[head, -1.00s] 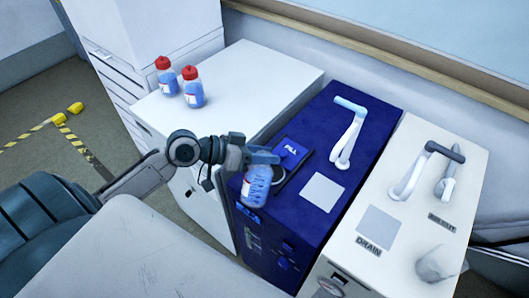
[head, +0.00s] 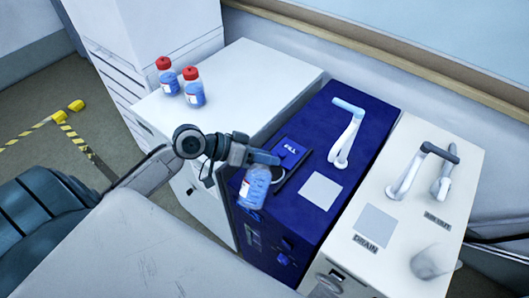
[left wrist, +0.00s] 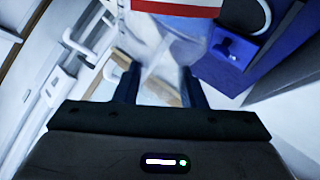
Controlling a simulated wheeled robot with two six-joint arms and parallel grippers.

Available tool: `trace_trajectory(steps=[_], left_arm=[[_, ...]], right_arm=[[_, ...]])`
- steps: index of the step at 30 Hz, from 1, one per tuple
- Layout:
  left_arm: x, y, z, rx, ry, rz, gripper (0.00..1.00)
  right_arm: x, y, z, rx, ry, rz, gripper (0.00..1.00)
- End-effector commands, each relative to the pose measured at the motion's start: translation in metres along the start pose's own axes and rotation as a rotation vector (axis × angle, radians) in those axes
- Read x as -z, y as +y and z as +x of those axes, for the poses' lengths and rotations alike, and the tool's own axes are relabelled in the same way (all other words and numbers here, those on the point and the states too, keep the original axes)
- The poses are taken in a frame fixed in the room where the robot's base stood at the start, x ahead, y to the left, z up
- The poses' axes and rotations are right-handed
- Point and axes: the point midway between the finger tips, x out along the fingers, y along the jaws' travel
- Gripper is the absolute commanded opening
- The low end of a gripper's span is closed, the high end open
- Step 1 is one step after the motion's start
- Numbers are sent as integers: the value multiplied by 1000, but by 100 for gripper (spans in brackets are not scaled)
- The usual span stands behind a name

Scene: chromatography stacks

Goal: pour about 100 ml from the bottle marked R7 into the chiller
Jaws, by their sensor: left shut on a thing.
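My left gripper (head: 264,158) is shut on a clear bottle (head: 255,186) of blue liquid, held beside the front left edge of the dark blue chiller (head: 352,190). The bottle looks slightly tilted, and its top is hidden by the gripper. In the left wrist view the bottle (left wrist: 160,50) shows between the fingers, with a red and white label (left wrist: 180,8). I cannot read R7 on it. A plate marked FILL (head: 289,150) stands on the chiller's top, beside a dark recess (head: 279,174) right of the bottle. My right gripper is not in view.
Two red-capped bottles (head: 168,80) (head: 193,92) stand on the white cabinet (head: 255,75). The chiller has a pale-handled spout (head: 345,140). The white unit (head: 400,215) on the right has a DRAIN label, grey-handled fittings and a blurred clear vessel (head: 432,262).

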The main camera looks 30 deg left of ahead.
Motion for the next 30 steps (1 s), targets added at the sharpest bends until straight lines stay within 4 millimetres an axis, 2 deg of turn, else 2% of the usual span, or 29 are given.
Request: trace_trajectory(steps=[11, 20, 30], left_arm=[[0, 0, 0, -1, -6, -7, 0], [-2, -4, 4, -1, -64, -75, 0], [-4, -5, 5, -1, -72, -81, 0]], right_arm=[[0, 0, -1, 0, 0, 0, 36], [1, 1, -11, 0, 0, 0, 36], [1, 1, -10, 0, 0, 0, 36]])
